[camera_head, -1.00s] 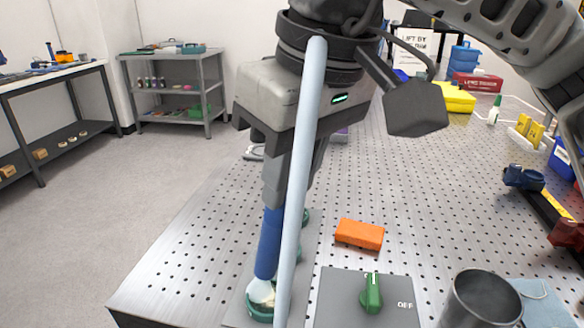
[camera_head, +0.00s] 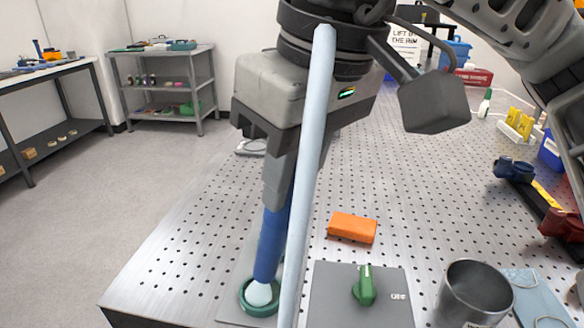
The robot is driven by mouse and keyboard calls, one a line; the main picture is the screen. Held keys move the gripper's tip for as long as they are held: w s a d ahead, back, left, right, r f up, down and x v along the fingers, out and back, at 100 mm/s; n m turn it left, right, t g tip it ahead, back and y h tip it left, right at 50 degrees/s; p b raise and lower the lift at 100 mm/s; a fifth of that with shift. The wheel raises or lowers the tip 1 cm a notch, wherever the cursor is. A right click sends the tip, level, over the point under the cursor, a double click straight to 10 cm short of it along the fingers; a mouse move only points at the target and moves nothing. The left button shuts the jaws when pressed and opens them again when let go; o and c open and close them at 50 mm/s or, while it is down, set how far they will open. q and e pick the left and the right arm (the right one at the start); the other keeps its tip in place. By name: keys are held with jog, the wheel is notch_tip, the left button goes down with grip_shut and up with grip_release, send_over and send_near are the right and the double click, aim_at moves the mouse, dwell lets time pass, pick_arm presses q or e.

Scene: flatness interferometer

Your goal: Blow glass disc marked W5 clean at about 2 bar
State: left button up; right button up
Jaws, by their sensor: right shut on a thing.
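My right gripper (camera_head: 278,200) points down and is shut on the upper end of a blue cylindrical tool (camera_head: 271,243). The tool stands almost upright, slightly tilted. Its lower end is over a green ring (camera_head: 244,303) on a grey plate; a pale rounded surface (camera_head: 258,293) shows inside the ring. I cannot tell whether this is the tool's tip or a glass disc, or whether they touch. No W5 marking is readable. A pale blue hose-like tube (camera_head: 309,170) runs down in front of my right gripper. My left gripper is not in view.
A grey box with a green knob (camera_head: 364,287) and an "OFF" label stands right of the ring. An orange block (camera_head: 352,227) lies behind it. A metal cup (camera_head: 473,296) stands at the front right. The perforated table (camera_head: 425,190) is clear in the middle.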

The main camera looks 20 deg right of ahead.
dwell(0.4)
jog(key=shift+w+d, duration=0.2)
jog(key=shift+w, duration=0.1)
jog(key=shift+w+d, duration=0.5)
jog(key=shift+w, duration=0.2)
jog(key=shift+w+a, duration=0.15)
jog(key=shift+a, duration=0.05)
dwell(0.6)
jog(key=shift+w+a, duration=0.55)
jog(key=shift+a, duration=0.25)
jog(key=shift+s+a, duration=0.1)
dwell(0.6)
